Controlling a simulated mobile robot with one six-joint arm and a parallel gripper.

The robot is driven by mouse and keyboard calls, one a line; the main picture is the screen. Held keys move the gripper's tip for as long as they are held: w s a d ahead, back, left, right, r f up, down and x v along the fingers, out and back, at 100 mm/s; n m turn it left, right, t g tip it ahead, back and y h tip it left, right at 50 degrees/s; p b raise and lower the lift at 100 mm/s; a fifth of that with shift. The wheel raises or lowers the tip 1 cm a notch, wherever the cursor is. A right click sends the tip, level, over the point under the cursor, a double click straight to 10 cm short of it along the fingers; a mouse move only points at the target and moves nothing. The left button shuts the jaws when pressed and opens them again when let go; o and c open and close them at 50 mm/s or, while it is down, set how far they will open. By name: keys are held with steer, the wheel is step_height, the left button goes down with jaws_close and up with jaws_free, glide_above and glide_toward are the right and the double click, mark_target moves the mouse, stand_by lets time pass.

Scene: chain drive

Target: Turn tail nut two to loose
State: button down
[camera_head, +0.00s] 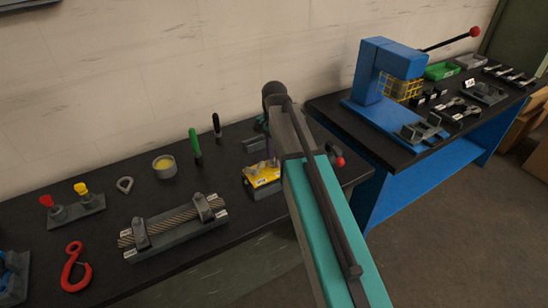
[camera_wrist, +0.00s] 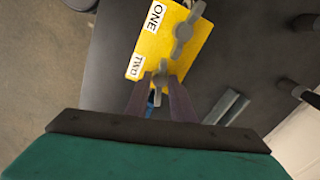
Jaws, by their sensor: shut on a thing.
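A yellow plate (camera_wrist: 165,40) carries the white labels ONE (camera_wrist: 155,16) and TWO (camera_wrist: 135,66). Beside ONE sits a grey wing nut, nut one (camera_wrist: 184,32). Beside TWO sits a second grey wing nut, tail nut two (camera_wrist: 163,70). My gripper (camera_wrist: 158,88) is shut on tail nut two, with a finger on either side of it. The nut's lower part is hidden between the fingers. In the head view the yellow-topped block (camera_head: 261,174) stands on the bench, and my arm covers most of the gripper and both nuts.
Left of the block, a cable in a clamp fixture (camera_head: 173,226), a red hook (camera_head: 75,268), a round tin (camera_head: 165,166) and a green-handled tool (camera_head: 195,146) are on the dark bench. A blue press (camera_head: 385,85) stands on another bench at right.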

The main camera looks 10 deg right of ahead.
steer(key=n, duration=0.5)
steer(key=shift+s+n, duration=0.1)
steer(key=shift+n, duration=0.2)
steer(key=n, duration=0.8)
steer(key=shift+n, duration=0.4)
steer(key=n, duration=0.4)
steer(key=shift+f+n, duration=0.1)
steer(key=shift+n, duration=0.2)
steer(key=n, duration=0.9)
steer(key=shift+s+n, duration=0.1)
steer(key=shift+n, duration=0.3)
steer(key=n, duration=0.4)
steer(key=shift+n, duration=0.3)
steer(key=n, duration=0.4)
steer(key=shift+f+n, duration=0.1)
steer(key=shift+n, duration=0.3)
